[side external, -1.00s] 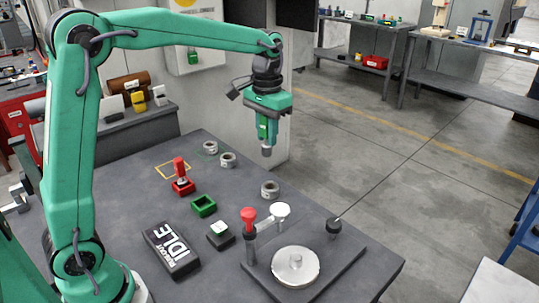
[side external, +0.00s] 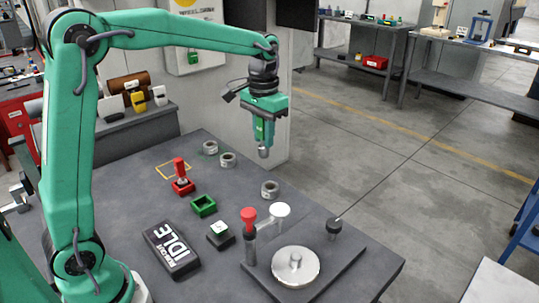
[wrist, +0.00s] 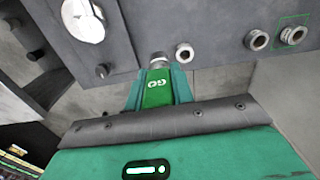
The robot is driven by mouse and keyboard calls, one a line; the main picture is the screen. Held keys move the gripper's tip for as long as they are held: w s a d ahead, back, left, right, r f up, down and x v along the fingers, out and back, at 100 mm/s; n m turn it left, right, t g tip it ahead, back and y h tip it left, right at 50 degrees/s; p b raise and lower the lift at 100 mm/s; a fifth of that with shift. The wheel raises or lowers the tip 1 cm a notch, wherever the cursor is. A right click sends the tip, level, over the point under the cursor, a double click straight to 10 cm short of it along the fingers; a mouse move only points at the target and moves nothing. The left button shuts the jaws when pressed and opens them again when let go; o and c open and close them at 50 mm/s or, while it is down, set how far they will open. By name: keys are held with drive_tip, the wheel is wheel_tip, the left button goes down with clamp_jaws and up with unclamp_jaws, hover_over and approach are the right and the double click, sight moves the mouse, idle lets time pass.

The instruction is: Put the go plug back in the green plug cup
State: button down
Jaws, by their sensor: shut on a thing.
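My gripper (side external: 264,138) is shut on the go plug and hangs over the far right side of the bench. In the wrist view the go plug (wrist: 157,90) has a green handle marked GO between the jaws, with a metal end beyond it. That metal end (side external: 264,153) points down in the side view, clear of the bench top. The green plug cup (side external: 204,206) is a square green holder, open and empty, on the bench to the left of and nearer than my gripper. It does not show clearly in the wrist view.
A red plug (side external: 180,168) stands in a red cup (side external: 183,188). Several metal rings sit on the bench, one (side external: 270,188) below my gripper in the picture. A fixture plate with a silver disc (side external: 296,267) and a black IDLE readout (side external: 172,249) lie nearer.

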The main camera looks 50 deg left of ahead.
drive_tip(key=s+a+f+n, duration=0.3)
drive_tip(key=s+a+f, duration=0.2)
drive_tip(key=a, duration=0.3)
drive_tip(key=n, duration=0.3)
hover_over(203, 206)
wheel_tip(203, 206, down, 6)
drive_tip(key=shift+s+d+r, duration=0.15)
drive_tip(key=shift+d+r, duration=0.05)
drive_tip(key=shift+d, duration=0.25)
drive_tip(key=shift+f, duration=0.1)
drive_tip(key=shift+f, duration=2.8)
drive_tip(key=shift+f, duration=1.7)
drive_tip(key=c, duration=1.1)
unclamp_jaws()
drive_tip(key=shift+r, duration=0.1)
